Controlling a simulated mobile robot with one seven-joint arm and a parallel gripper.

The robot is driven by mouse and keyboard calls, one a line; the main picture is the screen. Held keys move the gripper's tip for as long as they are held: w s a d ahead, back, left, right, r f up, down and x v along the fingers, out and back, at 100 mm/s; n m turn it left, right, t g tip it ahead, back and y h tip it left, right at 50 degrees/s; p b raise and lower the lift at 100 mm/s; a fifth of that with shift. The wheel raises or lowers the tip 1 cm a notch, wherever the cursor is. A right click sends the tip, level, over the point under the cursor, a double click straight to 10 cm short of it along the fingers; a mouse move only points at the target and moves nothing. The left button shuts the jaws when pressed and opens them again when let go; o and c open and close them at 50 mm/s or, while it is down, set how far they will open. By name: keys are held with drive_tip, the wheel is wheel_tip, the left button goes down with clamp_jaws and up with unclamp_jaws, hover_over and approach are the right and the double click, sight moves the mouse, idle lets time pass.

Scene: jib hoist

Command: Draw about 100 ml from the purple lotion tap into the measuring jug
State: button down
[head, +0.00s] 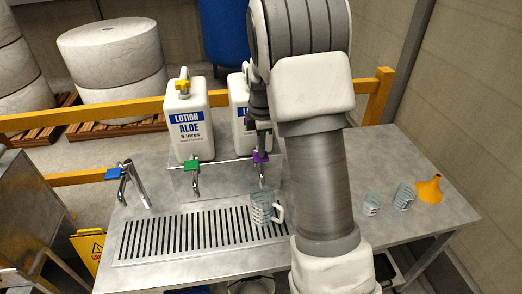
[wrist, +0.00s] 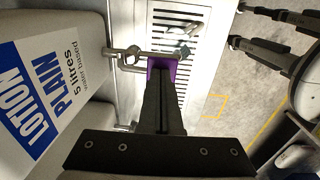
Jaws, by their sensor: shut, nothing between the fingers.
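The purple lotion tap (head: 261,157) sticks out at the right end of the tap rail, below the second lotion container (head: 238,107), which is partly hidden by my arm. The measuring jug (head: 262,209), clear with a pale handle on its right, stands on the slotted drain below the purple tap's spout. Whether it holds any liquid is too small to tell. My gripper (head: 258,122) is shut and empty, pointing down just above the purple tap handle. In the wrist view the fingertips (wrist: 162,82) overlap the purple handle (wrist: 170,64); contact cannot be told.
A green tap (head: 191,164) is left of the purple one, under the aloe lotion container (head: 187,120). A blue-handled tap (head: 120,172) stands further left. Two small clear jugs (head: 404,197) (head: 372,204) and an orange funnel (head: 429,188) stand on the right. Bench between is clear.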

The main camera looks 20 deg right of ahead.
sight(262, 160)
drive_tip(key=shift+s+a+f+t+h+b, duration=0.1)
drive_tip(key=shift+s+f+t+b, duration=0.35)
drive_tip(key=shift+b, duration=1.2)
drive_tip(key=shift+s+a+f+t+h+b, duration=0.15)
drive_tip(key=shift+f+t+b, duration=0.5)
drive_tip(key=shift+b, duration=1.05)
drive_tip(key=shift+s+d+f+t+h+b, duration=0.1)
drive_tip(key=shift+s+f+t+b, duration=0.4)
drive_tip(key=shift+b, duration=1.15)
drive_tip(key=shift+w+r+p, duration=0.15)
drive_tip(key=shift+r+p, duration=0.2)
drive_tip(key=shift+p, duration=0.05)
drive_tip(key=shift+r, duration=0.1)
drive_tip(key=shift+r+p, duration=0.55)
drive_tip(key=shift+r, duration=0.3)
drive_tip(key=shift+a+r+p, duration=0.1)
drive_tip(key=shift+r+p, duration=0.2)
drive_tip(key=w+d+r+p+v, duration=0.1)
drive_tip(key=w+p+v, duration=0.1)
drive_tip(key=v, duration=1.1)
drive_tip(key=shift+w, duration=0.15)
